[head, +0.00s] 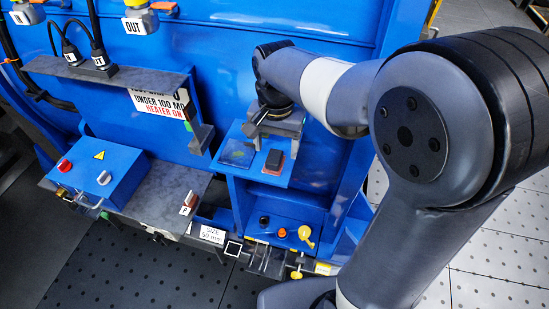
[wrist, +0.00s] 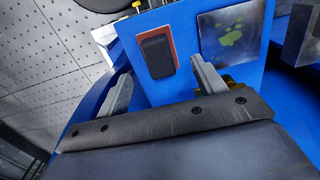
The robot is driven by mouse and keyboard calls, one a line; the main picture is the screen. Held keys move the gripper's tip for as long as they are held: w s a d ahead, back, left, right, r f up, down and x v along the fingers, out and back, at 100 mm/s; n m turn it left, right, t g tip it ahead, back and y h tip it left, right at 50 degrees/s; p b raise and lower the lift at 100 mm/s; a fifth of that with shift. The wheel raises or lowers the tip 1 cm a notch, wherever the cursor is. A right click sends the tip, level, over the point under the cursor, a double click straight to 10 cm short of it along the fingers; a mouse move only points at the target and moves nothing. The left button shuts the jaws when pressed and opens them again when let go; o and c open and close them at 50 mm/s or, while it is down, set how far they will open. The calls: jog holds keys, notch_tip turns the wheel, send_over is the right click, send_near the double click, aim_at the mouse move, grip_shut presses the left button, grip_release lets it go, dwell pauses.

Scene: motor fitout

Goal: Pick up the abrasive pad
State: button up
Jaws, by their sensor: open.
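The abrasive pad, a dark grey block with a reddish-orange layer showing at its edges, lies on a blue shelf. It shows in the head view (head: 274,160) and in the wrist view (wrist: 157,55). My gripper (wrist: 161,67) is open and empty. In the wrist view the pad appears between the two fingers, beyond their tips and apart from both. In the head view my gripper (head: 262,131) is above and behind the pad, close to the blue wall, partly hidden by its own wrist.
A dark square plate with greenish stains (head: 237,152) lies left of the pad, also in the wrist view (wrist: 226,37). A grey bracket (head: 201,135) stands further left. Below the shelf (head: 272,180) is an open blue recess with coloured knobs. A blue box (head: 105,172) sits at the left.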

aim_at(275, 153)
jog(key=shift+a+f, duration=0.1)
jog(key=shift+f, duration=1.4)
jog(key=shift+c, duration=0.3)
jog(key=c, duration=1)
notch_tip(275, 153, up, 10)
jog(key=shift+r+b, duration=0.1)
jog(key=shift+b, duration=0.2)
jog(key=o, duration=0.5)
jog(key=shift+c, duration=0.2)
jog(key=c, duration=0.4)
